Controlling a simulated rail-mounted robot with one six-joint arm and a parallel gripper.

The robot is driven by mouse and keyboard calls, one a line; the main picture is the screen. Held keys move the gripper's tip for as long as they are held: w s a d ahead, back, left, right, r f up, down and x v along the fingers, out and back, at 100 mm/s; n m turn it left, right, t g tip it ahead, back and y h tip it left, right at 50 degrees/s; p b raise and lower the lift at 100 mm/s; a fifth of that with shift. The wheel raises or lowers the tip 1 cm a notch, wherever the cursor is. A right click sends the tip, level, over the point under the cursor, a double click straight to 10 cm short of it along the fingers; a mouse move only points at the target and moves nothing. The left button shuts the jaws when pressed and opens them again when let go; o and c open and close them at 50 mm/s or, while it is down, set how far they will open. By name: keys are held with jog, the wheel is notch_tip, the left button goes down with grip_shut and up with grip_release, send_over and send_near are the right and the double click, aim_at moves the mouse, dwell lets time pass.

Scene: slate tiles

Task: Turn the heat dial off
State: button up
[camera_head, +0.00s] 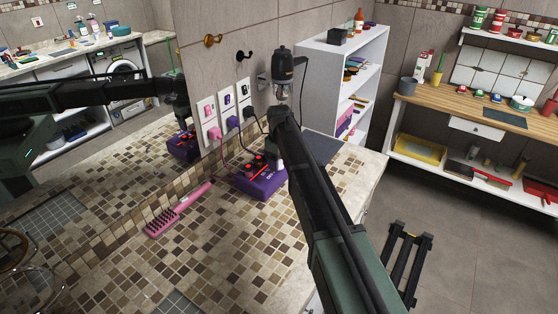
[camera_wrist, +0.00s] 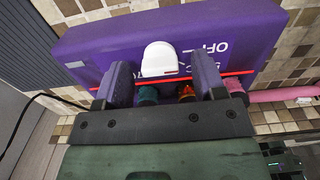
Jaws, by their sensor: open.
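A purple box (camera_head: 262,186) with dark and red parts on top stands on the tiled counter against the wall. In the wrist view the purple box (camera_wrist: 225,32) fills the upper part. A white dial-like piece (camera_wrist: 159,57) stands out from its face, with white upside-down "OFF" lettering to its right. Other lettering is partly hidden behind the fingers. My gripper (camera_wrist: 163,78) is open, its two fingers apart on either side of the white piece's lower end. I cannot tell whether they touch it. Small teal and orange parts show between the fingers.
A pink brush (camera_head: 180,208) lies left of the box. Plugs and cords, pink, purple and black, run from wall sockets (camera_head: 228,105) to the counter. A dark mat (camera_head: 322,147) lies to the right. A mirror fills the left.

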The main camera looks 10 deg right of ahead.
notch_tip(320, 180, up, 11)
jog(key=p, duration=1)
jog(key=shift+f, duration=0.15)
jog(key=shift+f, duration=0.1)
jog(key=s+d+f+m+b, duration=0.1)
jog(key=s+m, duration=0.3)
jog(key=s, duration=1.2)
jog(key=s+d+f+m+b, duration=0.2)
jog(key=s+m, duration=0.3)
jog(key=s, duration=1.1)
jog(key=shift+s+d+f+m, duration=0.15)
jog(key=shift+d+m, duration=0.15)
jog(key=shift+d, duration=0.2)
